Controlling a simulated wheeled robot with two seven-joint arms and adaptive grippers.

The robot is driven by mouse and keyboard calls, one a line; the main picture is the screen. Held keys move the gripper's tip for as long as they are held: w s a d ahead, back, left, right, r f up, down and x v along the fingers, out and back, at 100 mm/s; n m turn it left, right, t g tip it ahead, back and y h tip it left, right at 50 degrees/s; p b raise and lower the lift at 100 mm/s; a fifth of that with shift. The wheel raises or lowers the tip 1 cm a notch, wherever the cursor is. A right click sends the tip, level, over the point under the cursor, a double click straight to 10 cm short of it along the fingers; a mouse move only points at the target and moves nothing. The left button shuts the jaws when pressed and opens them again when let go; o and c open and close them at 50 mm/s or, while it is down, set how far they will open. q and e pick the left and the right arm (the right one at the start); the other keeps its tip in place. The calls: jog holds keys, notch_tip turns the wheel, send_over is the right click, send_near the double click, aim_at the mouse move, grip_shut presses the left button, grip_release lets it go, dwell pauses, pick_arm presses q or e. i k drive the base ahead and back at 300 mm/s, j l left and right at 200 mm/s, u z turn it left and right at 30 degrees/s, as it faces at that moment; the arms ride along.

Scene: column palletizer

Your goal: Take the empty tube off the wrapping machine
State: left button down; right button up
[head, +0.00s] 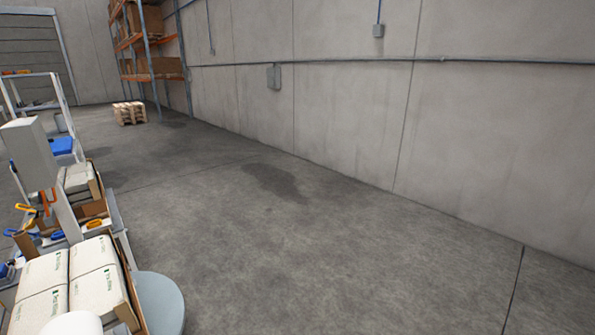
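I cannot make out an empty tube for certain in the head view. A pale upright post with a box-like head (33,155) stands at the left; I cannot tell if it is part of the wrapping machine. A white rounded shape (72,324) is cut off by the bottom edge, and I cannot tell what it is. Neither of my grippers can be seen.
Cartons of white packs (95,254) stand at the lower left, beside a round grey-blue top (160,303). The floor (300,245) is clear up to the concrete wall (350,120).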

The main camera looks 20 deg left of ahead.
aim_at(21, 238)
jog(key=i+u, duration=1.15)
jog(key=u, duration=0.2)
jog(key=i+l+u, duration=0.15)
jog(key=u, duration=0.3)
jog(key=i+l+u, duration=0.15)
jog(key=i+u, duration=0.3)
jog(key=i+l+u, duration=0.15)
jog(key=l+u, duration=0.15)
jog(key=u, duration=0.15)
jog(key=i+l+u, duration=0.35)
jog(key=l, duration=0.1)
